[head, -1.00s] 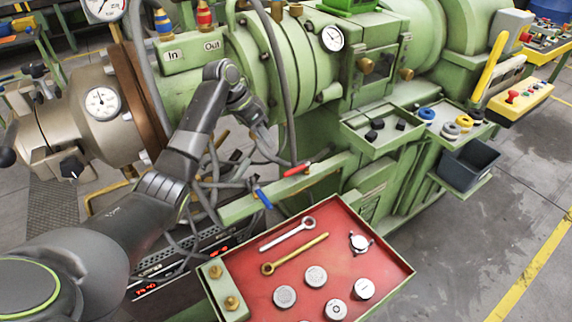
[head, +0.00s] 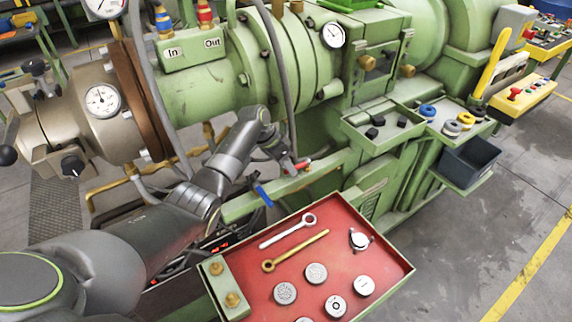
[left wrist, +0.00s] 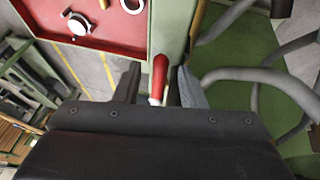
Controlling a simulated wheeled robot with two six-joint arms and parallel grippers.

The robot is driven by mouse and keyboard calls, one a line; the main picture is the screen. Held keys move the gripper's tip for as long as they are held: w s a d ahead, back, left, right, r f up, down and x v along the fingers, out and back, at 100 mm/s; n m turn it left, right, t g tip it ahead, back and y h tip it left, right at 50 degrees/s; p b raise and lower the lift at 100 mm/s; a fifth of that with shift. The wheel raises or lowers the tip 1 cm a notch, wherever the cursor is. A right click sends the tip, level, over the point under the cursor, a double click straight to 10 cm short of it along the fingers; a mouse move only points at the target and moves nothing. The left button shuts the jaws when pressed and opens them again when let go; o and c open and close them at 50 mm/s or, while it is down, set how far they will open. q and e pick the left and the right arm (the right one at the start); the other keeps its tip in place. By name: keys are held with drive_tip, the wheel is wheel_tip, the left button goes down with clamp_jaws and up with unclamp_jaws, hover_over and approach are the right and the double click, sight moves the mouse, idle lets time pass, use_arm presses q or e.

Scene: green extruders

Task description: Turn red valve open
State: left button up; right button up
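The red valve handle (head: 302,164) is on the green machine frame behind the red tray in the head view. A blue valve handle (head: 263,197) hangs to its lower left. My left gripper (head: 288,162) is at the red handle, but its fingers are small and partly hidden there. In the left wrist view the red valve handle (left wrist: 159,76) lies between the two dark fingers of my left gripper (left wrist: 158,85). The fingers stand apart, with a visible gap on the handle's left and the right finger closer. My right gripper is not in view.
The red tray (head: 375,262) with wrenches and round metal parts is in front of the valves. Grey hoses (left wrist: 256,76) run close to the right of the gripper in the left wrist view. A green trough (head: 352,126) is at the right.

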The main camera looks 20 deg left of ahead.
use_arm(q)
drive_tip(key=shift+c, duration=0.5)
clamp_jaws()
